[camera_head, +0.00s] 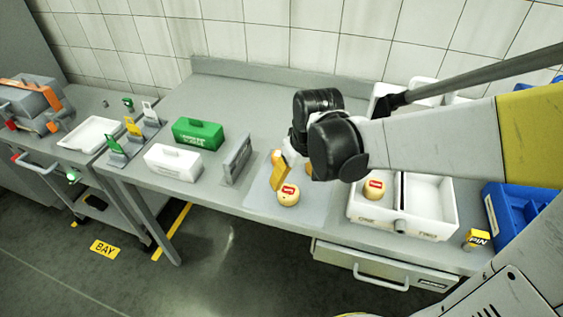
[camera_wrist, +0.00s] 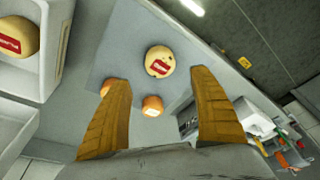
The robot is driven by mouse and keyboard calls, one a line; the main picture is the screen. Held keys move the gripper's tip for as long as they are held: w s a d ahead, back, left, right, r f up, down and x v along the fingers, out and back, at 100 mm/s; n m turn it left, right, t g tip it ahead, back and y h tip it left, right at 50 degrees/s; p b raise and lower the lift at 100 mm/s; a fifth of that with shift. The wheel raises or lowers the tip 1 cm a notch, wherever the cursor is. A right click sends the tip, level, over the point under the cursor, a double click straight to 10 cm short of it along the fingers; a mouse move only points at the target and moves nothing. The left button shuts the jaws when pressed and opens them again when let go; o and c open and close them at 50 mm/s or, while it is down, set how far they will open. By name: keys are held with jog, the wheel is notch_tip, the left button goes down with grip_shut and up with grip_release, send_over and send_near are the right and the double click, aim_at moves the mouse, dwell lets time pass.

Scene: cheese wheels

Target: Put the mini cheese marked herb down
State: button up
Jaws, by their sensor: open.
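A round pale cheese (camera_head: 288,195) with a red label lies on a light grey mat (camera_head: 258,197) on the table. In the wrist view the same cheese (camera_wrist: 157,54) lies ahead of the fingertips, in line with the gap. My gripper (camera_wrist: 161,80) is open and empty, with its two ochre fingers spread apart. In the head view an ochre finger (camera_head: 280,172) shows just behind the cheese. Another red-labelled cheese (camera_head: 374,189) sits in the left compartment of a white tray (camera_head: 427,234). The label words are too small to read, so I cannot tell which is herb.
Small orange pieces (camera_wrist: 152,106) lie on the mat near the fingers. A grey upright holder (camera_head: 237,160), a white box (camera_head: 173,162) and a green box (camera_head: 198,134) stand to the left. A blue bin (camera_head: 497,215) is at the right. The table's front edge is close to the mat.

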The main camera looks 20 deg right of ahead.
jog(key=s+r+m+t, duration=0.1)
jog(key=s+r+t, duration=0.3)
jog(key=s+r, duration=0.5)
jog(key=shift+s+a+r+m+p, duration=0.2)
jog(key=shift+s+r+m+p, duration=0.15)
jog(key=shift+s, duration=0.3)
jog(key=shift+f, duration=0.15)
dwell(0.6)
